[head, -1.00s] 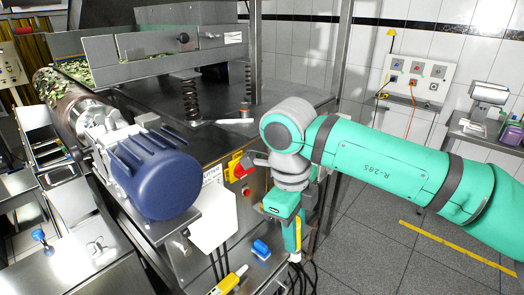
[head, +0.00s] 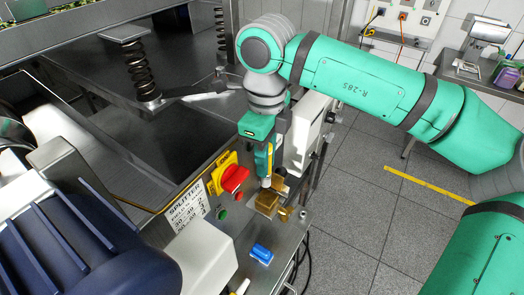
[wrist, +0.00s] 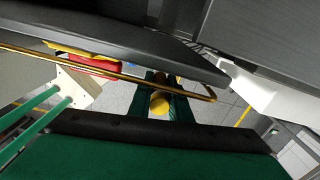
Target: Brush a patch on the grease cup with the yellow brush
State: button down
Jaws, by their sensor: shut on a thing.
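My gripper (head: 266,170) points down beside the machine's control panel. It is shut on the yellow brush (head: 271,157), whose handle shows as a yellow strip between the jaws. The brush's pale tip (head: 266,183) points down, right over the brass grease cup (head: 267,202) on the steel ledge. I cannot tell whether the tip touches the cup. A smaller brass part (head: 284,214) sits just right of the cup. In the wrist view, a round yellow shape (wrist: 160,103) shows between the green fingers; whether it is brush or brass is unclear.
A red switch on a yellow plate (head: 230,177) is close left of my gripper. A blue item (head: 261,253) lies on the ledge in front. A thin brass pipe (wrist: 110,66) crosses near my wrist. A pale box (head: 308,130) stands behind. Open floor is at right.

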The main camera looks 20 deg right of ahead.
aim_at(264, 181)
jog(key=shift+a, duration=0.1)
dwell(0.3)
jog(key=shift+f, duration=2.8)
jog(key=shift+f, duration=0.7)
dwell(0.4)
jog(key=shift+w+d, duration=0.65)
jog(key=shift+d, duration=0.2)
jog(key=shift+s+a, duration=0.1)
jog(key=shift+a, duration=0.05)
jog(key=shift+s+a, duration=0.6)
jog(key=shift+a, duration=0.15)
jog(key=shift+d, duration=0.1)
jog(key=shift+w+d, duration=0.65)
jog(key=shift+d, duration=0.15)
